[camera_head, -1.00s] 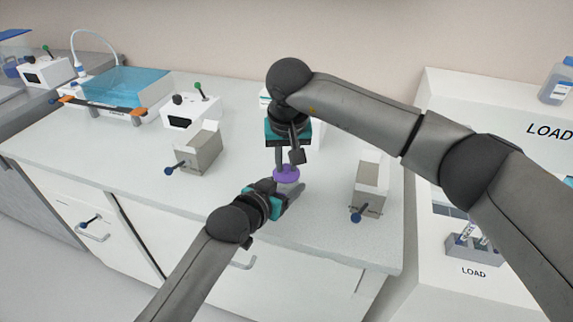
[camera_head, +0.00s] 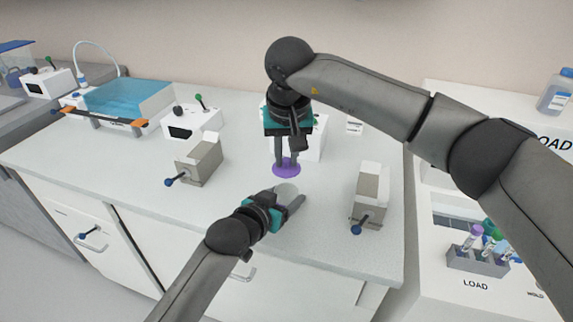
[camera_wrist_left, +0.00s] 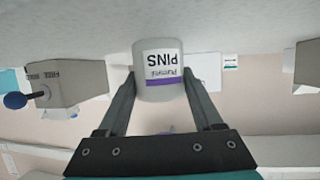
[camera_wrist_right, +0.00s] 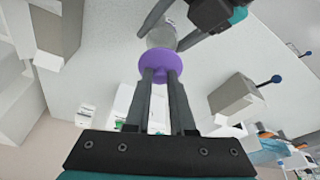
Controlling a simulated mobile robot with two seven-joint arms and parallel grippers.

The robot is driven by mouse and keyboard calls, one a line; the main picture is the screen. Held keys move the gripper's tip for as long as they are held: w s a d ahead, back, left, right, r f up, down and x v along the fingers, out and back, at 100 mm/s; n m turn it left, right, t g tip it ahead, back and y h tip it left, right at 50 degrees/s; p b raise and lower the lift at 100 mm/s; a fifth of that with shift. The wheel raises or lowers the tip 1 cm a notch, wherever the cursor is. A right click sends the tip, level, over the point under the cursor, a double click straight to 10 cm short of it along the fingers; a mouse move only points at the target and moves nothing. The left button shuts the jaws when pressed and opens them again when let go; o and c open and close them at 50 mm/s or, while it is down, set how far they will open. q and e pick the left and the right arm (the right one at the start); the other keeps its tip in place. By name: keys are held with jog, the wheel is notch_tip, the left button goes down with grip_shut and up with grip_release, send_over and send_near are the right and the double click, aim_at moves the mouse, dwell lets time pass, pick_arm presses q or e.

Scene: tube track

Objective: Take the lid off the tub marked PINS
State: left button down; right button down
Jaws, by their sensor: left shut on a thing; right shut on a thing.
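The tub marked PINS (camera_wrist_left: 160,72) is a pale, translucent cylinder with a white label and purple stripe; its label reads upside down in the left wrist view. My left gripper (camera_head: 293,202) is shut on its sides, and the tub (camera_head: 286,189) shows between the fingers in the head view. The purple lid (camera_head: 286,169) is off the tub, just above it with a small gap. My right gripper (camera_head: 286,163) points down, shut on the lid's knob. In the right wrist view the lid (camera_wrist_right: 160,63) partly covers the tub (camera_wrist_right: 161,36).
Grey-and-white boxes with blue-knobbed levers stand left (camera_head: 199,160) and right (camera_head: 369,194) of the tub. A white device (camera_head: 310,138) is behind the right gripper. A tube rack (camera_head: 477,261) stands on the right-hand station. Bench between the boxes is mostly clear.

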pick_arm(q)
grip_release()
dwell(0.3)
